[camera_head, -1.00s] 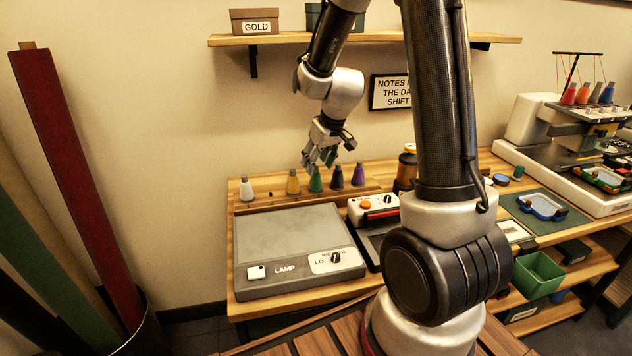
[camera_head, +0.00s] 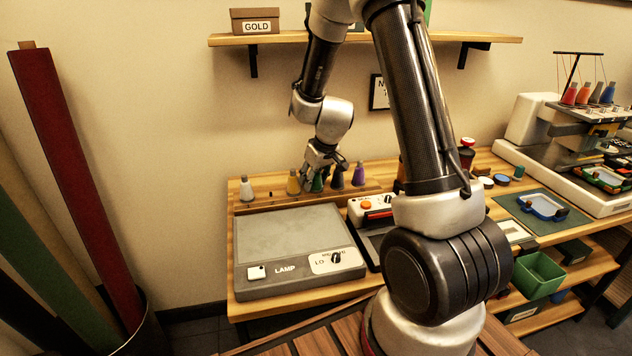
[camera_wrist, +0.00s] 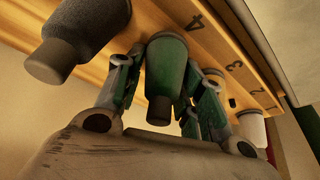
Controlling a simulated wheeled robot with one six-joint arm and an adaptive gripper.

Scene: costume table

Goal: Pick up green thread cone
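The green thread cone (camera_head: 317,184) stands in the row of cones on the wooden rack at the back of the table. My gripper (camera_head: 319,167) is over it, fingers pointing down, and hides its upper part in the head view. In the wrist view the green cone (camera_wrist: 166,62) sits between the two fingers of my gripper (camera_wrist: 168,85). Narrow gaps show between the fingers and the cone, so the gripper looks open around it.
A yellow cone (camera_head: 293,183) is close on the left, then an empty peg and a white cone (camera_head: 246,190). The lamp box (camera_head: 298,245) lies in front.

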